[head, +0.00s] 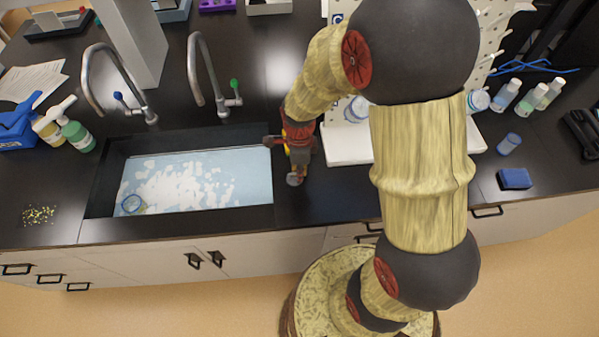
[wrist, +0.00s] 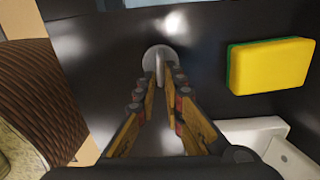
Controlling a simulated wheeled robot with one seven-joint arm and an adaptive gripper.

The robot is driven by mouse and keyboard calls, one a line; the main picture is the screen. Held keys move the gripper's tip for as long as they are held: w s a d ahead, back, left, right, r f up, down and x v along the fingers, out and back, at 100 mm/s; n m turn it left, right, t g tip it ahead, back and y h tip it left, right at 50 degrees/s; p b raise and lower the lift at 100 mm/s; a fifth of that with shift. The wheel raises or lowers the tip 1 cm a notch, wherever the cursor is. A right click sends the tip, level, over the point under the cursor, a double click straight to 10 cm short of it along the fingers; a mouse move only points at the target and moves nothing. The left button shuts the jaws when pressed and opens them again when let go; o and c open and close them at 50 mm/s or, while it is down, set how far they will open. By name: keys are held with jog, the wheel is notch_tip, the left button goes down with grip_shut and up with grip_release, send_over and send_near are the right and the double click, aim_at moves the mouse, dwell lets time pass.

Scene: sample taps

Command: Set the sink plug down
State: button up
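The grey sink plug (wrist: 160,58) is a round disc with an upright handle, seen in the wrist view just beyond my fingertips. My gripper (wrist: 160,82) has its two fingers closed in on either side of the handle, with the handle between the tips. In the head view the plug (head: 295,179) shows under my gripper (head: 297,165), over the black counter (head: 330,203) just right of the sink. I cannot tell whether the disc touches the counter. The sink (head: 185,185) holds pale blue water with white foam.
A yellow and green sponge (wrist: 270,66) lies beside the plug in the wrist view. A white drying rack base (head: 347,146) stands behind to the right. A blue-rimmed glass item (head: 132,204) is in the sink. Counter toward the front edge is clear.

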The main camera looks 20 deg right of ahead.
jog(key=shift+o, duration=1.3)
jog(key=shift+r, duration=0.1)
jog(key=s+r+n+t+p, duration=0.35)
jog(key=r+n, duration=0.55)
jog(key=r, duration=1.4)
jog(key=s+a+r+n+t, duration=0.1)
jog(key=s+r+n+t, duration=0.1)
jog(key=s+r+n, duration=0.5)
jog(key=s+n, duration=0.3)
jog(key=n, duration=0.3)
jog(key=shift+a+r+b, duration=0.3)
jog(key=shift+r+b, duration=0.1)
jog(key=shift+t, duration=0.25)
